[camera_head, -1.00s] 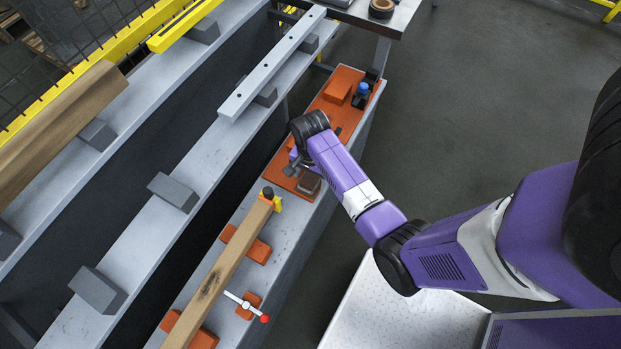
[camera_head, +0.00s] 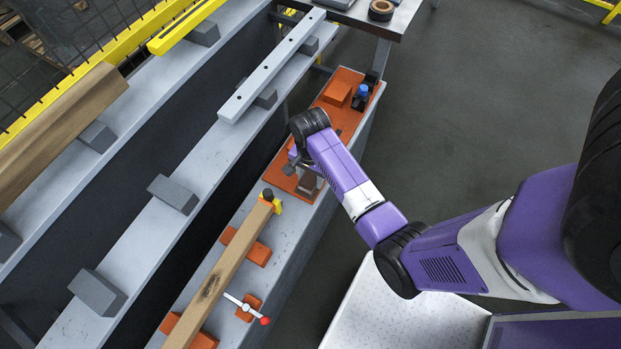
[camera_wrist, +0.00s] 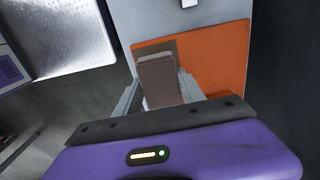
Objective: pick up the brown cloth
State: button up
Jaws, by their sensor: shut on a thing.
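The brown cloth (camera_wrist: 158,80) shows in the wrist view as a folded, brownish block between the two fingers of my gripper (camera_wrist: 158,92). My gripper is shut on it. Behind it lies the orange mat (camera_wrist: 217,62), with a darker brown patch beside the cloth that I cannot make out clearly. In the head view my gripper (camera_head: 298,172) is over the near end of the orange mat (camera_head: 283,180), and the cloth (camera_head: 308,181) shows only in part beneath my wrist. I cannot tell whether the cloth is clear of the mat.
An orange block (camera_head: 337,93) and a small blue-capped item (camera_head: 361,92) stand at the mat's far end. A wooden beam (camera_head: 222,272) lies on orange supports nearer, beside a red-knobbed lever (camera_head: 264,321). Grey rails with blocks run left. Open floor lies right.

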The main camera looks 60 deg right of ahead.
aim_at(311, 177)
notch_tip(311, 177, up, 18)
jog(key=p, duration=0.4)
jog(key=shift+r+p, duration=0.25)
jog(key=shift+p, duration=0.15)
